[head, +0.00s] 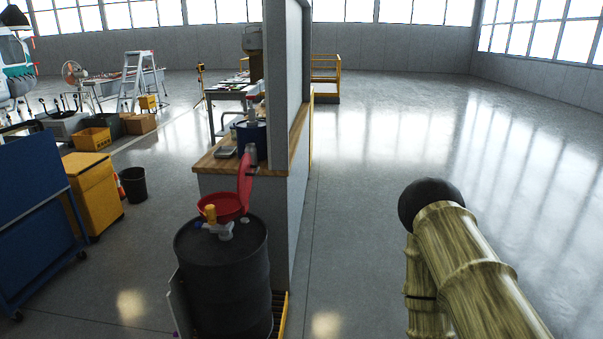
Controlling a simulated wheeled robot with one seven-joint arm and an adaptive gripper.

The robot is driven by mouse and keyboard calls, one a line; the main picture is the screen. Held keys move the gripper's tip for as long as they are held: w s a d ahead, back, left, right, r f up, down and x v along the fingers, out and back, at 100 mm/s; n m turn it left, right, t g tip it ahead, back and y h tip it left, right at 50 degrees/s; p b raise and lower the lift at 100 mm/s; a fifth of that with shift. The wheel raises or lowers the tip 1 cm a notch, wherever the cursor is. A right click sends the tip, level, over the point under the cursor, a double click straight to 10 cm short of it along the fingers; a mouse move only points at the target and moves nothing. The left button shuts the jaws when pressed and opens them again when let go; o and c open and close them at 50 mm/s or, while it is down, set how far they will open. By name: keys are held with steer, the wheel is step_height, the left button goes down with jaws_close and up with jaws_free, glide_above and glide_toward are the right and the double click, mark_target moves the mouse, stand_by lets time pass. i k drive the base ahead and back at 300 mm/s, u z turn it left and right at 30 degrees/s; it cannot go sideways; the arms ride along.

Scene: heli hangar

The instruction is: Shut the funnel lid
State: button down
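The red funnel (222,206) sits on top of a black drum (228,280), left of centre in the head view. Its red lid (245,182) stands open, roughly upright, at the right side of the funnel's rim. A tap-like fitting with an orange handle (210,214) is on the drum top in front of the funnel and hides part of it. My gripper is not in view.
A grey partition wall with a wooden ledge (215,163) stands right behind the drum. A blue cart (40,205), a yellow cabinet (93,195) and a black bin (132,184) are to the left. The floor on the right is wide and clear.

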mark_target(244, 178)
steer(key=z, duration=0.35)
steer(key=i, duration=1.1)
steer(key=u, duration=0.75)
